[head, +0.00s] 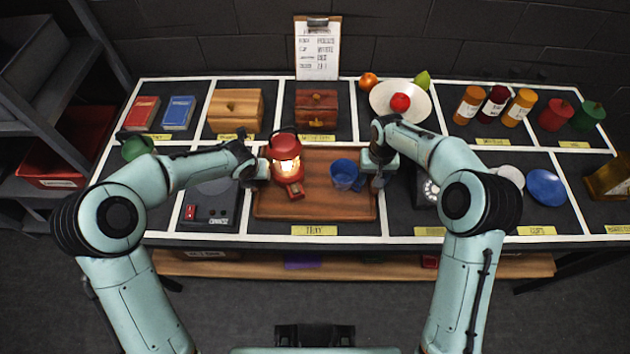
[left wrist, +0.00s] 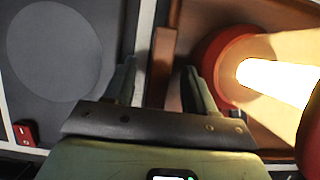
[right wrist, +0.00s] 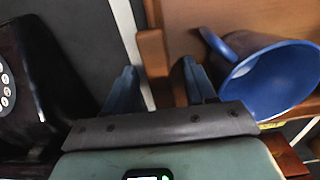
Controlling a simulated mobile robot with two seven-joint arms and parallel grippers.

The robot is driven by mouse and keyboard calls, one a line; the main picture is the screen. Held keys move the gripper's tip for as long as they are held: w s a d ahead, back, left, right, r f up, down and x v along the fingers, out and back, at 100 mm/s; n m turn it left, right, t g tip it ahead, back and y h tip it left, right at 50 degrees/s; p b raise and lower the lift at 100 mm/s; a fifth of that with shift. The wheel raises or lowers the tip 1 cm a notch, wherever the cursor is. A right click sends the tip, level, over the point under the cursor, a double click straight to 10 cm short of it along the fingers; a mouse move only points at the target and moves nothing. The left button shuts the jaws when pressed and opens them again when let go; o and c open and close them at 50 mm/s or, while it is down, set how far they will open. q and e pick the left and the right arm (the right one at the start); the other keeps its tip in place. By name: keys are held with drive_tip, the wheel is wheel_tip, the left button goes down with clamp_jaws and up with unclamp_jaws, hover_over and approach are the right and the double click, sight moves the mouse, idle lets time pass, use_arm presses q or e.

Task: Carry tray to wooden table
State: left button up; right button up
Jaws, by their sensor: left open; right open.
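The wooden tray (head: 318,205) lies on the dark table in the head view, in the cell labelled tray. A lit red lantern (head: 286,160) stands on its left part and a blue mug (head: 343,174) on its right part. My left gripper (head: 252,172) is at the tray's left edge; in the left wrist view its open fingers (left wrist: 160,85) straddle the wooden rim (left wrist: 163,65). My right gripper (head: 374,180) is at the right edge; in the right wrist view its open fingers (right wrist: 158,88) straddle the rim (right wrist: 153,52). I cannot tell whether the fingers touch it.
A dark device with a red switch (head: 208,203) lies left of the tray. A black telephone (head: 428,190) is close on the right. Boxes (head: 316,115) and a white fruit bowl (head: 400,100) stand behind. A shelf (head: 50,110) is at the far left.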

use_arm(q)
clamp_jaws()
use_arm(e)
clamp_jaws()
use_arm(q)
drive_tip(key=shift+r, duration=0.15)
use_arm(e)
drive_tip(key=shift+r, duration=0.15)
